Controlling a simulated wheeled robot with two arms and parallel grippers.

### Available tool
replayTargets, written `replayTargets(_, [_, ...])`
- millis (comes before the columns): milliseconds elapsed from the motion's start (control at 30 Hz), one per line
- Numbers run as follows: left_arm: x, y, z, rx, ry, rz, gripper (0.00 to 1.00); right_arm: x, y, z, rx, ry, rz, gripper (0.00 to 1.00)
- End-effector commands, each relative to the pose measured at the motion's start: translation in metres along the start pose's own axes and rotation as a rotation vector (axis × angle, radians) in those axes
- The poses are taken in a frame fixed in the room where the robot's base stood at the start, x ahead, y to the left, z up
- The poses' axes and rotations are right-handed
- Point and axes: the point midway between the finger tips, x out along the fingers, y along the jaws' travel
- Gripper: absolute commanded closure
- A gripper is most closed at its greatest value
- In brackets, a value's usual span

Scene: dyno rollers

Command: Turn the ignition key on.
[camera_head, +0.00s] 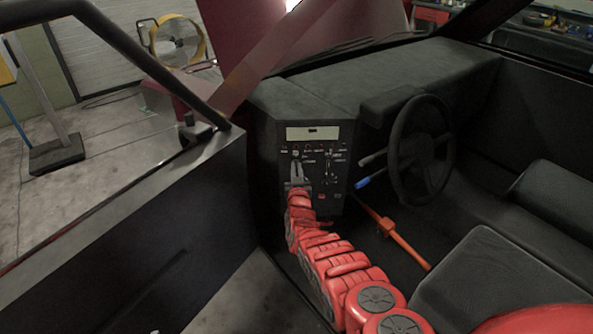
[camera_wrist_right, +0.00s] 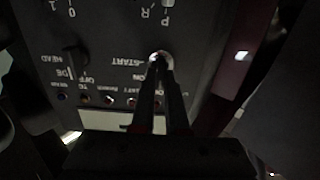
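The control panel (camera_head: 345,150) is a dark box at the car's dash, with labels, switches and a row of small lights. The ignition key (camera_head: 296,153) is a small silver piece at its upper left. It also shows in the right wrist view (camera_wrist_right: 160,56), where the labels START and ON appear upside down beside it. My right gripper (camera_head: 297,171) reaches up to the panel. In the right wrist view its two dark fingertips (camera_wrist_right: 161,66) come together on the key. The fingers hide part of the key, so its exact angle is unclear. My left gripper is not in view.
A dark steering wheel (camera_head: 421,150) stands right of the panel, with a blue-tipped lever (camera_head: 366,182) between them. An orange lever (camera_head: 393,235) is below. Another switch (camera_wrist_right: 73,55) sits beside the key. The open door (camera_head: 140,235) bounds the left; seats are at right.

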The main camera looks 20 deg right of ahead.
Motion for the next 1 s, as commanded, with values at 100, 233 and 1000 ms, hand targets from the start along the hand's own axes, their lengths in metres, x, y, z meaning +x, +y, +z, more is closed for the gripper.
replayTargets(100, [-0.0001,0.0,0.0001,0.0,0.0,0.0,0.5,0.0,-0.0002,-0.0001,0.0,0.0,0.0,1.0])
replayTargets(233, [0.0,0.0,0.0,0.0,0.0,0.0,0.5,0.0,-0.0002,-0.0001,0.0,0.001,0.0,1.0])
replayTargets(1000, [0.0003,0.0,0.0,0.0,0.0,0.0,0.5,0.0,0.0012,-0.0002,0.072,0.001,0.001,1.0])
